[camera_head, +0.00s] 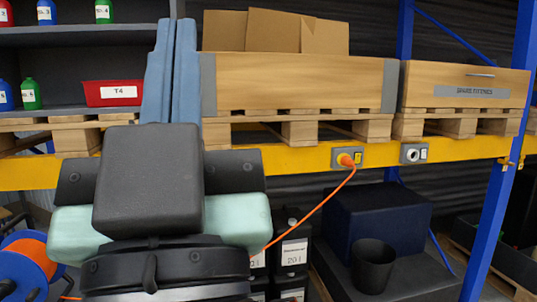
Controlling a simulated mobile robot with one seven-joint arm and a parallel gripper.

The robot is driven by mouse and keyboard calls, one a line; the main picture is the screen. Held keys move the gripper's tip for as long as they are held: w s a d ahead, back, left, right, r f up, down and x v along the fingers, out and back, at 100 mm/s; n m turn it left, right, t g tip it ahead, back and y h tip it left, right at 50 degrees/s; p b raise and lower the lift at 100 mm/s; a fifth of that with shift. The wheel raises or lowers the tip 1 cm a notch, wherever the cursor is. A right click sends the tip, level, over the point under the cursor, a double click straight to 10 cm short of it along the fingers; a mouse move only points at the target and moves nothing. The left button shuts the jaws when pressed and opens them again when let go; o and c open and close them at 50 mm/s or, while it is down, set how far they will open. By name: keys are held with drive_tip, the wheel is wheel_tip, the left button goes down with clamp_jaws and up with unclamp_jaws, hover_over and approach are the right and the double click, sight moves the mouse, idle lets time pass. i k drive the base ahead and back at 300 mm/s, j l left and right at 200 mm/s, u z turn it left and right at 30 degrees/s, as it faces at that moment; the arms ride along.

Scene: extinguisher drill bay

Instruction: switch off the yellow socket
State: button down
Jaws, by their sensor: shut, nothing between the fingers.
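A grey socket plate (347,157) is set on the front of the yellow shelf beam, right of centre. It has a yellow switch (358,158) on its right half, and an orange plug (346,160) sits in its left half. Whether the switch is on or off is too small to tell. My gripper (172,28) is at the upper left, its two blue-grey fingers side by side, pointing up, shut and empty. It is well left of the socket, apart from it. My own arm hides part of the beam and the lower left.
A second socket (413,153) with a white switch is farther right. An orange cord (325,203) hangs from the plug down behind my arm. A wooden crate (300,84) stands on pallets above the beam. Black canisters (291,245) and a dark bin (373,266) are below.

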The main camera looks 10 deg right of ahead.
sight(357, 157)
drive_tip(key=i+l, duration=0.3)
drive_tip(key=l, duration=0.2)
drive_tip(key=i+l, duration=0.65)
drive_tip(key=l, duration=0.3)
drive_tip(key=i+l, duration=0.3)
drive_tip(key=l, duration=0.2)
drive_tip(key=i+l, duration=0.35)
drive_tip(key=l, duration=0.15)
drive_tip(key=i+l, duration=0.3)
drive_tip(key=l, duration=0.15)
